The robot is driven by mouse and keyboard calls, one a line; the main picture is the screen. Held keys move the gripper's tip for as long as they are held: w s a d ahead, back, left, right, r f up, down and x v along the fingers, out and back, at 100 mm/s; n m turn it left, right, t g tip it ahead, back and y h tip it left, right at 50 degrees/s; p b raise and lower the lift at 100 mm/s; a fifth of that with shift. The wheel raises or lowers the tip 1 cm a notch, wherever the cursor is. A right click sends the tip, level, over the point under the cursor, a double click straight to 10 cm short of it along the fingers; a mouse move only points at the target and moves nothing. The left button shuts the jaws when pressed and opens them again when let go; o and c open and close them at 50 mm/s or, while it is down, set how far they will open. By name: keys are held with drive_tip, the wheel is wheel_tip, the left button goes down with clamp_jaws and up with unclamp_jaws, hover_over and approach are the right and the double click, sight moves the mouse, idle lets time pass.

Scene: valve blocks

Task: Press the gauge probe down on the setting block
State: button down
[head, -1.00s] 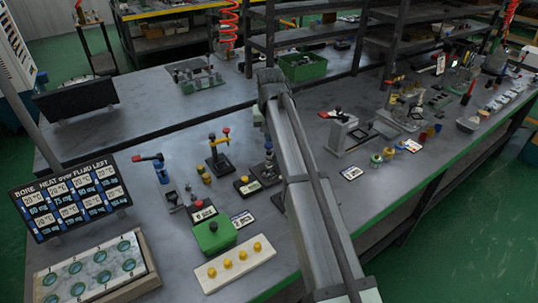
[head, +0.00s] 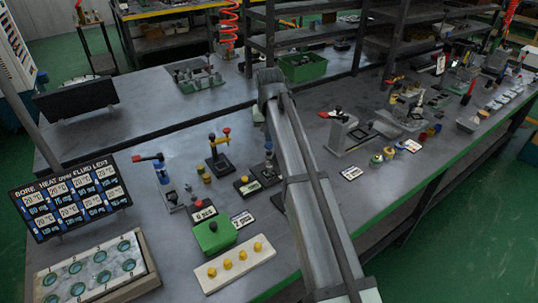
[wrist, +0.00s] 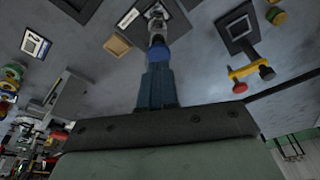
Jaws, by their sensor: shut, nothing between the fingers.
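My gripper (wrist: 160,72) shows in the wrist view with its dark blue fingers together and nothing between them. Just beyond the fingertips, in line with them, stands a small post with a blue collar (wrist: 158,52) and a silver upper part (wrist: 156,24), on a dark square base; it appears to be the gauge probe. Whether the fingertips touch it I cannot tell. In the head view a small dark stand (head: 268,158) beside my arm seems to be the same device. I cannot make out the setting block clearly.
A black stand with a yellow and red lever (head: 219,152) is close by; it also shows in the wrist view (wrist: 246,74). A blue post with a red lever (head: 160,172), a green box (head: 213,236) and a board with yellow knobs (head: 233,262) stand left of my arm.

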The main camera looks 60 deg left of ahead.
drive_tip(key=shift+x, duration=1.15)
idle(1.2)
drive_tip(key=shift+s+d+r, duration=0.1)
drive_tip(key=shift+d+r, duration=0.1)
idle(1.2)
drive_tip(key=shift+v, duration=0.9)
drive_tip(key=shift+a, duration=0.15)
